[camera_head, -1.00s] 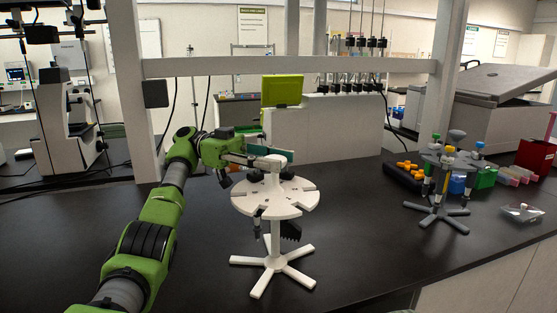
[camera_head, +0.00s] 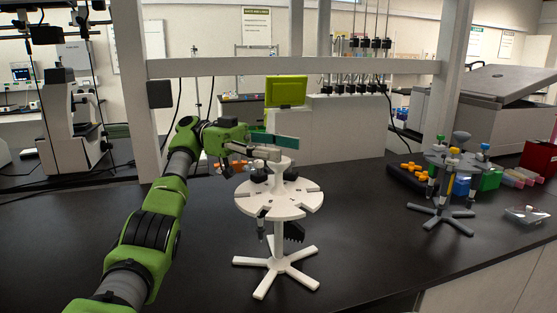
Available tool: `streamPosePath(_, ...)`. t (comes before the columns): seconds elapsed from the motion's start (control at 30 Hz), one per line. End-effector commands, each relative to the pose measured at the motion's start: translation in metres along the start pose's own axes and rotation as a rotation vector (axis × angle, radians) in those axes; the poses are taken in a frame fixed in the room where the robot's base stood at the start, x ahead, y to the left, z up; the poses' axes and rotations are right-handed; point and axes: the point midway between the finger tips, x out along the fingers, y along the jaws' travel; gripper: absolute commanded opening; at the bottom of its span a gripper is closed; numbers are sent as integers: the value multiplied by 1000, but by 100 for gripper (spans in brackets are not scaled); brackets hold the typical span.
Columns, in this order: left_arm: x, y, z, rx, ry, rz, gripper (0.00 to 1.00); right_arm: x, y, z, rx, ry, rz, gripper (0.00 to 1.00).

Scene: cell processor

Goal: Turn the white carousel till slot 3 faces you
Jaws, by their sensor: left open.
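The white carousel (camera_head: 297,205) stands upright on the black bench, a slotted round plate on a post with a splayed foot. A dark pipette-like tool (camera_head: 261,225) and a black toothed piece (camera_head: 294,231) hang from its plate. My left arm reaches in from the left. My left gripper (camera_head: 268,167) is open at the far-left part of the carousel, by its top hub. I cannot tell whether a finger touches it. Slot numbers are too small to read. My right gripper is not in view.
A grey pipette stand (camera_head: 440,213) with several pipettes stands to the right. Behind it are an orange-topped rack (camera_head: 407,175) and coloured boxes. A clear box (camera_head: 525,214) lies near the right edge.

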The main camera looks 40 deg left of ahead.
Motion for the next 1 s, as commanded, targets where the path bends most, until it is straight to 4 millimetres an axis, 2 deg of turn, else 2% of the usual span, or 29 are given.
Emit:
streamPosePath(0.1, -1, 0, -25, 5, 1, -1, 52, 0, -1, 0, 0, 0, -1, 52)
streamPosePath(0.4, -1, 0, -61, -1, -1, 0, 52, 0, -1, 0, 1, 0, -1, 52)
streamPosePath(0.6, -1, 0, -69, -2, -1, -1, 52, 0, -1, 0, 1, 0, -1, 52)
streamPosePath(0.9, -1, 0, -70, -2, -1, -1, 52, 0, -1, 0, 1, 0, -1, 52)
streamPosePath(1.0, -1, 0, -78, -1, 0, -1, 52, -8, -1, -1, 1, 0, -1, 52)
